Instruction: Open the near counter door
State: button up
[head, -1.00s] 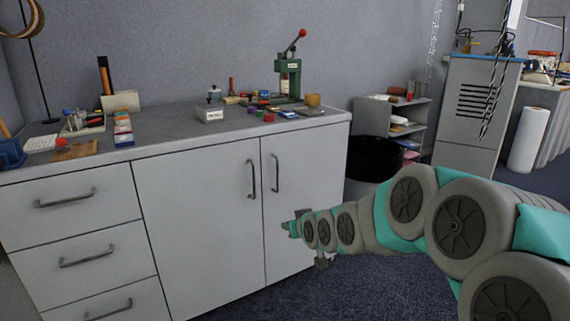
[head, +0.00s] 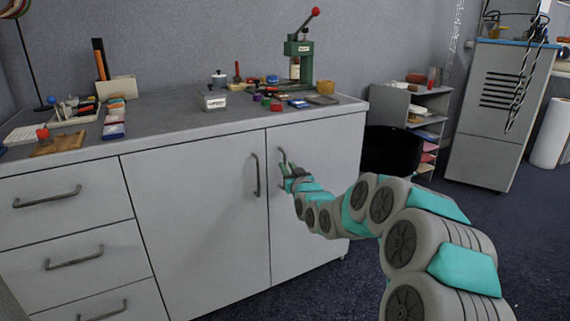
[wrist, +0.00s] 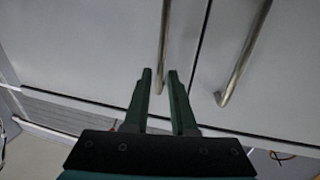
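The grey counter has two shut doors, a wide left door (head: 195,220) and a narrower right door (head: 285,235). The left door has an upright metal bar handle (head: 256,175). The right door's handle (head: 281,156) is partly hidden by my gripper (head: 288,178), which is close in front of it. In the wrist view my gripper (wrist: 160,78) is open, its two dark green fingers apart. One bar handle (wrist: 164,45) shows in line with the gap between the fingertips; I cannot tell whether they touch it. A second handle (wrist: 245,55) is to its right.
Several drawers (head: 70,205) are left of the doors. A green press with a red lever (head: 302,60), small jars and boxes stand on the countertop (head: 190,122). A black bin (head: 392,150) and shelf unit (head: 422,105) are to the right. Blue carpet is free in front.

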aim_at(285, 163)
jog(key=shift+x, duration=1.65)
jog(key=shift+f, duration=0.1)
jog(key=shift+c, duration=0.3)
grip_shut()
